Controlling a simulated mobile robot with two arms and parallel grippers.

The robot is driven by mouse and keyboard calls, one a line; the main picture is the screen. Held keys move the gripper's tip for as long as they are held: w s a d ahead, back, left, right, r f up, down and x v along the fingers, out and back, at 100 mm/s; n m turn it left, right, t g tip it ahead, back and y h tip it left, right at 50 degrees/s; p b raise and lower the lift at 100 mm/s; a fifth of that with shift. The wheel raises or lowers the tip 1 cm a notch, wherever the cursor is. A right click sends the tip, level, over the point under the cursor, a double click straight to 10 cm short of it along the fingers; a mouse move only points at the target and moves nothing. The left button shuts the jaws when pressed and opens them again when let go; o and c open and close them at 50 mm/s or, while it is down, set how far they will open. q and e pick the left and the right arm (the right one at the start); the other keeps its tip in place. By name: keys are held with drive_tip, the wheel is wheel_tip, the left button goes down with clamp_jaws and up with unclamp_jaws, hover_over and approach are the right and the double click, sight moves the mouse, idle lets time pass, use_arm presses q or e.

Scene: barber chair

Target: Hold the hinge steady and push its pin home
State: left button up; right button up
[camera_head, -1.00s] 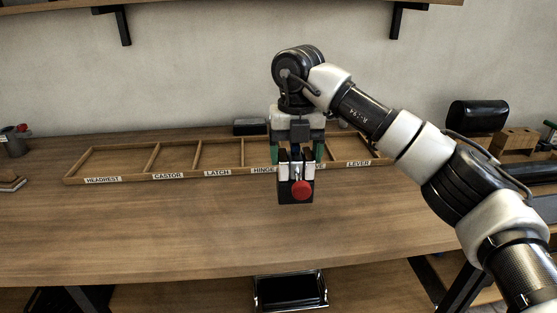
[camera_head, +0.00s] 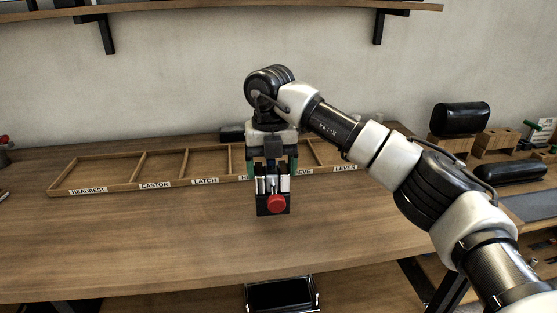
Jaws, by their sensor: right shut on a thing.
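My right gripper (camera_head: 272,188) points down over the workbench and is shut on the hinge (camera_head: 273,206), a small dark block. The hinge's pin (camera_head: 276,204) has a round red head that faces me. A bit of bright metal shows just above the red head. How deep the pin sits in the hinge I cannot tell. The hinge seems to be held above the bench top, in front of the tray, with its back side hidden. My left gripper is not in view.
A wooden compartment tray (camera_head: 120,186) with labels such as HEADREST, CASTOR and LATCH lies along the back; my gripper covers part of it. A black headrest cushion (camera_head: 460,118) and wooden blocks stand at the right. The front of the workbench (camera_head: 150,240) is clear.

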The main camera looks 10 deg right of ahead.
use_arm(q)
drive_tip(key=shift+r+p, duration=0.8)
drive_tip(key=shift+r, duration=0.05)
use_arm(e)
drive_tip(key=w+a+f, duration=0.4)
drive_tip(key=a+f, duration=0.3)
drive_tip(key=shift+w+a+f, duration=0.2)
drive_tip(key=shift+w+a, duration=0.05)
drive_tip(key=shift+a, duration=0.1)
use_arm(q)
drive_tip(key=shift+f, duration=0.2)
use_arm(e)
drive_tip(key=shift+f, duration=0.6)
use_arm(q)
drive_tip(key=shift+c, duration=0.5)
